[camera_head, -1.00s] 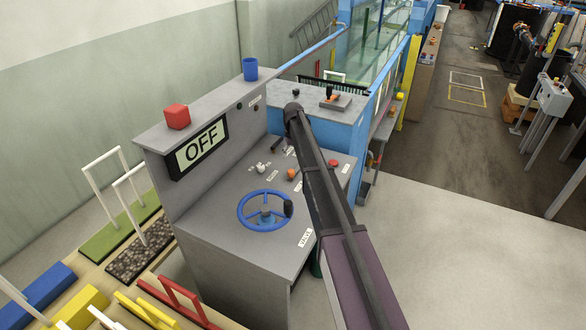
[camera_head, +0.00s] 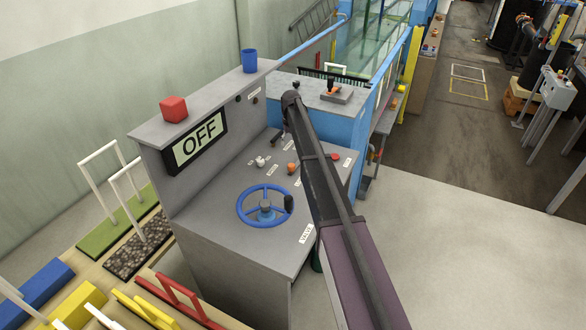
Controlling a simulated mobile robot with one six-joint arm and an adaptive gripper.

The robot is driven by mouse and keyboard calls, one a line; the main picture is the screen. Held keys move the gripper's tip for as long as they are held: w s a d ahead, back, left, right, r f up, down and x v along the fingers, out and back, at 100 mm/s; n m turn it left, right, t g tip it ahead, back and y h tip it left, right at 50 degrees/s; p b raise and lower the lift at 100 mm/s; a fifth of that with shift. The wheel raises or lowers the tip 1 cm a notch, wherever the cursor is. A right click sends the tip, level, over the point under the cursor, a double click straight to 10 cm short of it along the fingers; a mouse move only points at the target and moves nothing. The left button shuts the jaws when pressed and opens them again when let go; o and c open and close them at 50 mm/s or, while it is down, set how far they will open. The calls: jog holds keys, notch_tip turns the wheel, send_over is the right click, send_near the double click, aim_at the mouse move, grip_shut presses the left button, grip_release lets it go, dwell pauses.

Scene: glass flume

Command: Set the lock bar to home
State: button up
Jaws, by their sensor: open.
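The grey control console (camera_head: 215,215) carries a blue handwheel (camera_head: 265,206), a white knob (camera_head: 260,161), an orange knob (camera_head: 292,168) and a red button (camera_head: 333,157). My gripper (camera_head: 284,140) shows only as small dark parts below the arm's far end, close to the back of the console top. It is open, and I see nothing held.
An OFF display (camera_head: 199,142) is on the console's upright back panel. A red cube (camera_head: 173,108) and a blue cup (camera_head: 249,61) stand on its ledge. A blue cabinet (camera_head: 345,128) with a small orange-and-black control (camera_head: 333,90) adjoins behind. Floor (camera_head: 440,240) is clear at right.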

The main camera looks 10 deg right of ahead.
aim_at(291, 165)
jog(key=shift+f+b, duration=6.45)
jog(key=shift+f, duration=0.15)
